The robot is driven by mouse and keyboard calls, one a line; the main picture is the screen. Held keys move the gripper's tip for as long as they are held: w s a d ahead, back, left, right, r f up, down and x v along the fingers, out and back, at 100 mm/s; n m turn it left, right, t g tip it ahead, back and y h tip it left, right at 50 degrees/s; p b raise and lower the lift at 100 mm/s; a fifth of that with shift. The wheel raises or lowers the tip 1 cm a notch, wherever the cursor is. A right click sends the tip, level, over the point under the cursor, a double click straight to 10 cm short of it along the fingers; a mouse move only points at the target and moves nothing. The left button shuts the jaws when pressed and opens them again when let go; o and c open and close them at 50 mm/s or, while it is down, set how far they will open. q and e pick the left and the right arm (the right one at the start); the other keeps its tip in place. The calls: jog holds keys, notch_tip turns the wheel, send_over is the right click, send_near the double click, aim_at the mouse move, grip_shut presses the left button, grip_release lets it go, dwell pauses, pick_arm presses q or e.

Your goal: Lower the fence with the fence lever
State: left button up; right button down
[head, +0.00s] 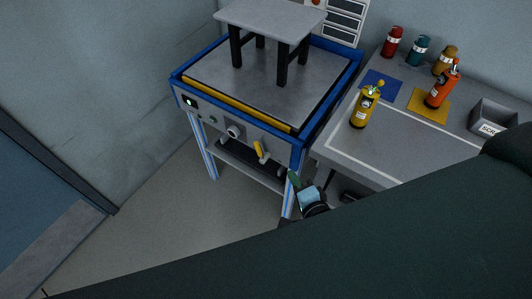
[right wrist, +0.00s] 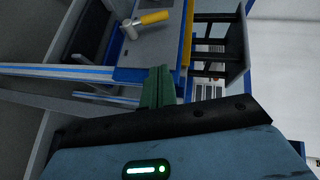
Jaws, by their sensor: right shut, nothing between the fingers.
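The fence lever (head: 261,151) is a yellow handle on the grey front panel of the blue-framed test bench (head: 222,125). It also shows in the right wrist view (right wrist: 153,17), on a pale round pivot. A yellow strip (head: 235,104), which may be the fence, runs along the bench top's front edge. My right gripper (head: 294,180) is shut and empty, to the right of and below the lever, by the bench's right front corner. In the right wrist view its green fingers (right wrist: 158,86) are together and apart from the lever. My left gripper is not in view.
A grey stool (head: 270,18) with black legs stands on the bench. The side table (head: 335,158) at right holds yellow (head: 364,109) and orange (head: 440,87) bottles, several others and a grey scrap bin (head: 492,120). Floor in front is clear. My dark arm covers the lower right.

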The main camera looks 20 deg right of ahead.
jog(key=shift+w, duration=0.1)
send_near(259, 151)
jog(key=w+d, duration=0.4)
jog(key=w, duration=0.1)
jog(key=w+a, duration=0.1)
jog(key=w+a+f+b, duration=0.1)
jog(key=shift+a+f, duration=0.2)
jog(key=shift+a, duration=0.1)
jog(key=shift+w, duration=0.1)
